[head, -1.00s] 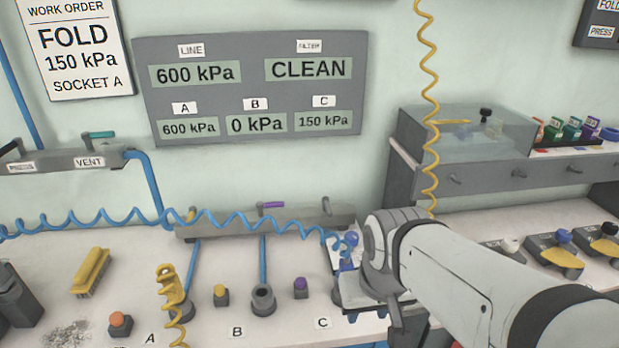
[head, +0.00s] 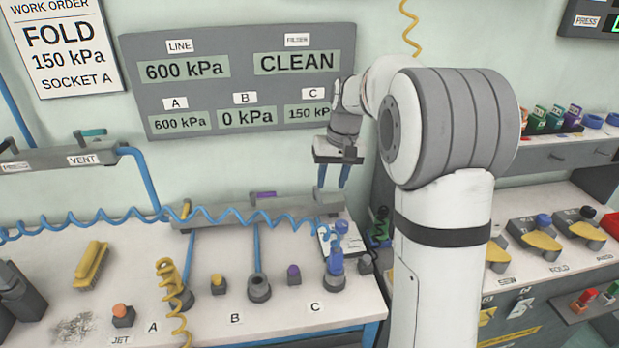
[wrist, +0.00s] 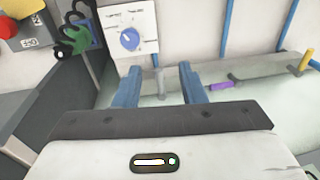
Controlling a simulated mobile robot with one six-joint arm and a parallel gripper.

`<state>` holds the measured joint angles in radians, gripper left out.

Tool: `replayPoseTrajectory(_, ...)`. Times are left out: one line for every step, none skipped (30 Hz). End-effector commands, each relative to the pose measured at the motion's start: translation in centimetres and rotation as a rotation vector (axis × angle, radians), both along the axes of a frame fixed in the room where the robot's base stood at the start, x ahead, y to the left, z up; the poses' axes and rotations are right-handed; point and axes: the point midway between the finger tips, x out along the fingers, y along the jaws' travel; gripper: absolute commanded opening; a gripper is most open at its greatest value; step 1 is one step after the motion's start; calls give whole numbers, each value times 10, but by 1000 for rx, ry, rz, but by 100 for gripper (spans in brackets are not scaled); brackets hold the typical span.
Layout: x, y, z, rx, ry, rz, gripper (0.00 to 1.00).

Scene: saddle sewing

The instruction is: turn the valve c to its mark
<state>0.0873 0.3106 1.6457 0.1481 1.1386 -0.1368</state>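Valve c appears to be the short grey handle (head: 319,197) at the right end of the grey manifold (head: 225,212), behind label C. In the wrist view it shows as a small grey upright post (wrist: 160,82) between the fingertips. My gripper (head: 332,182) has two blue fingers pointing down, just above that end of the manifold. In the wrist view the fingers (wrist: 160,88) are wide apart with nothing gripped. The mark of valve c cannot be made out. The board's C window (head: 308,113) reads 150 kPa, partly covered by my arm.
The purple valve handle (head: 262,194) and yellow one (head: 187,209) stand left along the manifold. A white panel with a blue knob (wrist: 130,39) is close by. A blue coiled hose (head: 110,220) crosses in front. A blue fitting (head: 336,262) stands upright in socket C.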

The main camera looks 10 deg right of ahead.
Motion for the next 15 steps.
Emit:
replayPoseTrajectory(21, -2, -5, 10, 16, 1, 37)
replayPoseTrajectory(32, -3, -8, 17, 21, 1, 37)
replayPoseTrajectory(44, -4, -13, 26, 30, 2, 37)
replayPoseTrajectory(53, -5, -16, 32, 35, 3, 37)
replayPoseTrajectory(61, -6, -20, 37, 38, 5, 37)
replayPoseTrajectory(70, -7, -24, 44, 44, 7, 37)
replayPoseTrajectory(76, -8, -28, 48, 49, 9, 37)
replayPoseTrajectory(81, -8, -30, 52, 51, 10, 37)
replayPoseTrajectory(87, -9, -33, 57, 53, 10, 37)
replayPoseTrajectory(90, -9, -36, 60, 57, 11, 37)
replayPoseTrajectory(93, -9, -37, 62, 57, 12, 37)
replayPoseTrajectory(96, -9, -40, 65, 59, 13, 37)
replayPoseTrajectory(97, -9, -42, 66, 61, 13, 37)
replayPoseTrajectory(98, -9, -43, 67, 61, 13, 37)
replayPoseTrajectory(99, -9, -46, 67, 62, 14, 37)
